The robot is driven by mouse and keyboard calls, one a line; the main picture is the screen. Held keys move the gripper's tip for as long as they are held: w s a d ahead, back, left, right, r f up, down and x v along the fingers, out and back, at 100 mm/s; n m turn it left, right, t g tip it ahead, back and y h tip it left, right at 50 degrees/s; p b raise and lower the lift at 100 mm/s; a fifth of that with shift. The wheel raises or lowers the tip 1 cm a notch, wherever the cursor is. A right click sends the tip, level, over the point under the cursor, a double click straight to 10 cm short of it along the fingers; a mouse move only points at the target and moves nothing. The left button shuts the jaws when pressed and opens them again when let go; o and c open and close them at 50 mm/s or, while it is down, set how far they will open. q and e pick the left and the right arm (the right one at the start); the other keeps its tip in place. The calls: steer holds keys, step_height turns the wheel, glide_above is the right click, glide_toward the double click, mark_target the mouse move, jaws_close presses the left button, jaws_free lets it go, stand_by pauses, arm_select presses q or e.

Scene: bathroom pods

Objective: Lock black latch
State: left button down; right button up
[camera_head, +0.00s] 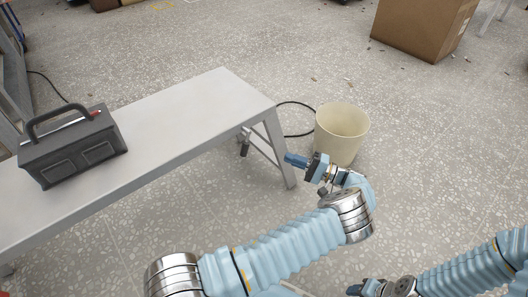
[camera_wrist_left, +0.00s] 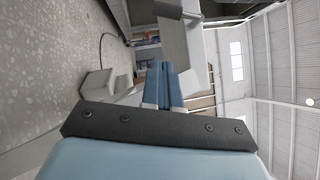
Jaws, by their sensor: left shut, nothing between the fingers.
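A small black piece (camera_head: 245,148), which looks like the latch, is on the brace near the far end of the grey bench (camera_head: 195,107). Its exact shape and whether it is locked are too small to tell. My left gripper (camera_head: 287,158) is to the right of it in the head view, apart from it, beside the bench leg. In the left wrist view its blue fingers (camera_wrist_left: 164,72) are together and empty. My right gripper (camera_head: 354,289) shows at the bottom edge of the head view, partly cut off.
A black toolbox (camera_head: 73,151) sits on the bench at the left. A cream bucket (camera_head: 341,133) stands on the floor just behind my left gripper. A cardboard box (camera_head: 422,27) is at the back right. A black cable (camera_head: 297,104) lies between bench and bucket.

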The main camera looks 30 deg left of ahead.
mark_target(246, 145)
arm_select(q)
steer(key=s+a+r+p, duration=0.2)
steer(key=s+a, duration=0.2)
steer(key=a, duration=0.6)
steer(key=shift+s+r, duration=0.25)
steer(key=shift+s, duration=0.05)
steer(key=shift+s+a+m+y, duration=0.2)
steer(key=shift+s+m+y, duration=0.15)
steer(key=shift+m, duration=0.25)
steer(key=shift+s+a+r+m+t+y+p, duration=0.35)
steer(key=shift+s+m+t+y, duration=0.35)
steer(key=shift+m, duration=0.75)
steer(key=shift+s+a+r+m+t+y+p, duration=0.25)
steer(key=shift+s+a+m+t+y+p, duration=0.35)
steer(key=shift+s+m, duration=0.65)
steer(key=shift+s+a+r+m+t+y+p, duration=0.25)
steer(key=shift+s+m+t, duration=0.5)
steer(key=shift+m, duration=0.85)
steer(key=shift+r, duration=0.1)
